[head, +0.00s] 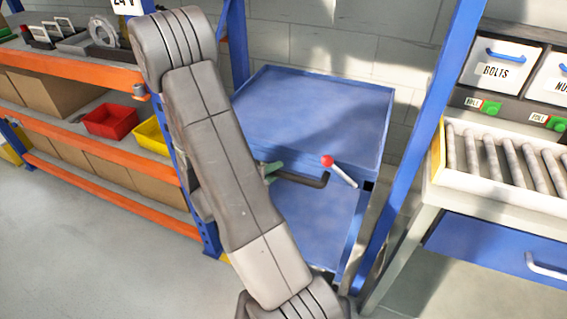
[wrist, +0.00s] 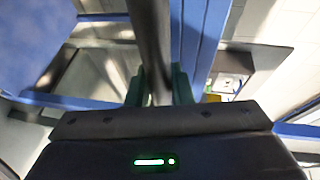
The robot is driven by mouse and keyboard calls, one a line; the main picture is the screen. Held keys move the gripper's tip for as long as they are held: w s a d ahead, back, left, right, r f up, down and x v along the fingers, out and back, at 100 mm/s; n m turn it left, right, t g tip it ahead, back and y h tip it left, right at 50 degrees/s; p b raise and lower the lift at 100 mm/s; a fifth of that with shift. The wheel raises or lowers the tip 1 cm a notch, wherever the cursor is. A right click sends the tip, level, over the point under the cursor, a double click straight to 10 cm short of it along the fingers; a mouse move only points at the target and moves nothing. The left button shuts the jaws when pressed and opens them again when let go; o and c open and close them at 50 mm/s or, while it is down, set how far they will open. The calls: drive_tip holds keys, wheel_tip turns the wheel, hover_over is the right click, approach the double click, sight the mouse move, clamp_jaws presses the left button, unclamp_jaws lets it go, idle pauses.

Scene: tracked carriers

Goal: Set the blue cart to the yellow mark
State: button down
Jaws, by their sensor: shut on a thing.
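The blue cart (head: 310,105) stands in the middle of the head view, between the shelf rack and the roller bench, with a flat bare top and a lower shelf (head: 310,238). A dark handle (head: 312,181) sticks out at its near side. My gripper (head: 271,172), with green fingers, is shut on this handle, partly hidden by my arm. In the wrist view the dark handle (wrist: 150,40) runs between the fingers (wrist: 160,85). A pale lever with a red knob (head: 328,161) is just right of the handle. I see no yellow mark on the floor in view.
A rack with orange beams (head: 90,141) holds boxes, a red bin (head: 110,120) and a yellow bin (head: 152,135) at left. A blue post (head: 421,130) and a roller bench (head: 500,200) stand close on the cart's right. Grey floor (head: 90,240) is clear at front left.

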drive_tip(key=s, duration=0.1)
drive_tip(key=s+a, duration=0.1)
drive_tip(key=s, duration=0.1)
drive_tip(key=shift+b, duration=0.35)
drive_tip(key=c, duration=1.3)
unclamp_jaws()
drive_tip(key=shift+a, duration=0.15)
drive_tip(key=v, duration=1.3)
drive_tip(key=shift+s+a+p, duration=0.15)
drive_tip(key=shift+s+p, duration=0.15)
drive_tip(key=shift+p, duration=0.05)
